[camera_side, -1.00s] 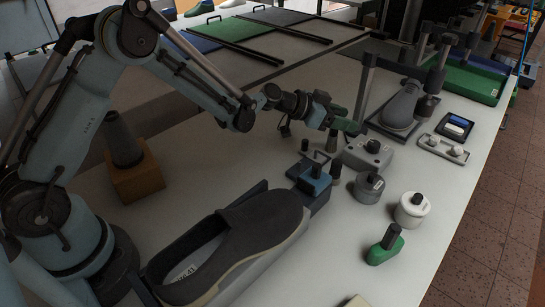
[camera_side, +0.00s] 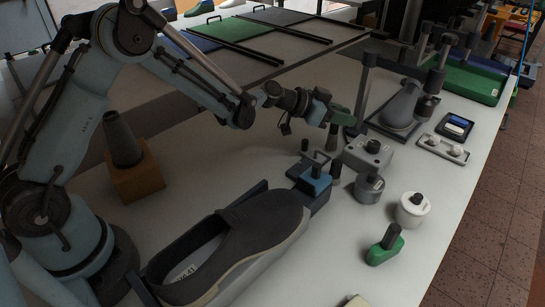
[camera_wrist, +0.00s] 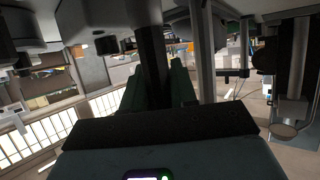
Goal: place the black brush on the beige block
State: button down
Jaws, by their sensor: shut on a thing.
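My gripper (camera_side: 343,117) is over the right part of the white table, above a grey box-shaped device. In the wrist view its green fingers (camera_wrist: 156,92) are closed around a dark upright bar, which I take to be the black brush (camera_wrist: 152,62). In the side view I cannot clearly separate the brush from the dark parts by the fingers. A pale beige block (camera_side: 356,301) shows at the bottom edge, mostly cut off by the frame. It is well apart from my gripper.
Below my gripper are a grey device (camera_side: 368,154), a grey pot (camera_side: 369,188) and a blue clamp (camera_side: 314,181). A white jar (camera_side: 412,209) and a green-based stamp (camera_side: 385,245) stand nearer the front. A large dark shoe (camera_side: 240,245) lies left. A stand (camera_side: 367,80) rises beside my gripper.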

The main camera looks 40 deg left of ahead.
jog(key=s+d+r+m+g+h, duration=0.1)
jog(key=s+d+r, duration=0.5)
jog(key=s+d, duration=0.2)
jog(key=s+d+r+m+h, duration=0.1)
jog(key=s+d+r, duration=0.55)
jog(key=d, duration=0.25)
jog(key=s+d+m+g+h, duration=0.1)
jog(key=s+d+m+g, duration=0.2)
jog(key=s, duration=0.7)
jog(key=s+d+r+m+g+h, duration=0.15)
jog(key=s+d, duration=0.25)
jog(key=s, duration=0.7)
jog(key=s+d+m+g+h, duration=0.1)
jog(key=s+d+m+g, duration=0.25)
jog(key=s, duration=0.65)
jog(key=w+f+n, duration=0.1)
jog(key=w+f, duration=1)
jog(key=shift+w, duration=0.2)
jog(key=shift+d+f, duration=0.1)
jog(key=shift+f, duration=0.05)
